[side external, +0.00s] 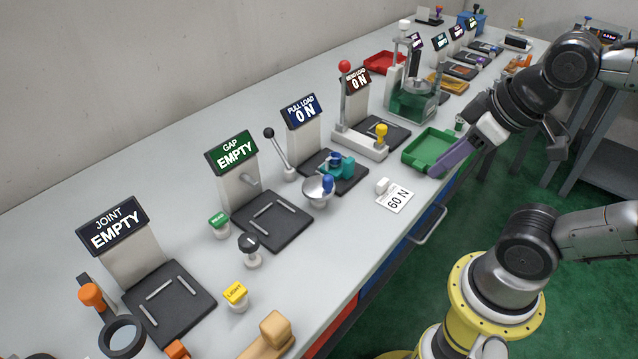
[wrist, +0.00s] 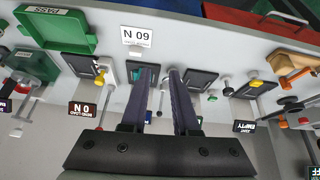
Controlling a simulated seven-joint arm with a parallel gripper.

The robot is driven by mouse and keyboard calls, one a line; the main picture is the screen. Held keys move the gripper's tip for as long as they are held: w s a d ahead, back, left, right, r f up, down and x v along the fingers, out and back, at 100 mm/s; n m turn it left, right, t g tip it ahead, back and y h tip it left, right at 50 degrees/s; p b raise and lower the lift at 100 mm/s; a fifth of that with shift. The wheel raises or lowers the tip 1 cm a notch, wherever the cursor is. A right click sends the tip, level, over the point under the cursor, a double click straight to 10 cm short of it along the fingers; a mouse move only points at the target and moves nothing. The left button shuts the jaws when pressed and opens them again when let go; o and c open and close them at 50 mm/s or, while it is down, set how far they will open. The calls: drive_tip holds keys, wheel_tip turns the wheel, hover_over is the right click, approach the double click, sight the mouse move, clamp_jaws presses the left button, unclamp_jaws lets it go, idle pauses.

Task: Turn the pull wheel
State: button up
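The pull wheel, a silver disc with a blue knob (side external: 320,189), stands at the front of the pull load station in the side view. Behind it is a dark pad (side external: 345,178) with a teal clamp and a blue part (side external: 338,163). The display (side external: 304,111) above reads PULL LOAD 0 N. My gripper (side external: 440,170) is above the bench's front edge by the green tray, apart from the wheel. In the wrist view its two purple fingers (wrist: 158,76) are spread with nothing between them. The teal clamp (wrist: 136,74) shows there; the wheel is not clear, perhaps hidden by a finger.
A card (side external: 397,198) reading 60 N lies right of the wheel, beside a small white block (side external: 382,186). A lever with a black ball (side external: 269,132) stands left of the pull station. A green tray (side external: 414,157) and the gap station pad (side external: 285,232) flank the area.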

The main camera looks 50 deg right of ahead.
drive_tip(key=shift+o, duration=1.2)
drive_tip(key=shift+s+n, duration=0.15)
drive_tip(key=shift+n, duration=0.65)
drive_tip(key=shift+o, duration=1.1)
drive_tip(key=shift+r+n, duration=0.35)
drive_tip(key=shift+n, duration=0.55)
drive_tip(key=o, duration=0.6)
drive_tip(key=r+n, duration=0.1)
drive_tip(key=n, duration=0.1)
drive_tip(key=w+r+n, duration=0.1)
drive_tip(key=n, duration=0.1)
drive_tip(key=w+r+n, duration=0.1)
drive_tip(key=n, duration=0.1)
drive_tip(key=shift+w+a+n+g, duration=0.1)
drive_tip(key=shift+w+n+g, duration=0.2)
drive_tip(key=shift+n, duration=0.1)
drive_tip(key=n+g, duration=0.5)
drive_tip(key=n, duration=1.1)
hover_over(318, 185)
wheel_tip(318, 185, down, 5)
wheel_tip(318, 185, down, 13)
drive_tip(key=shift+r, duration=0.15)
drive_tip(key=c, duration=1.2)
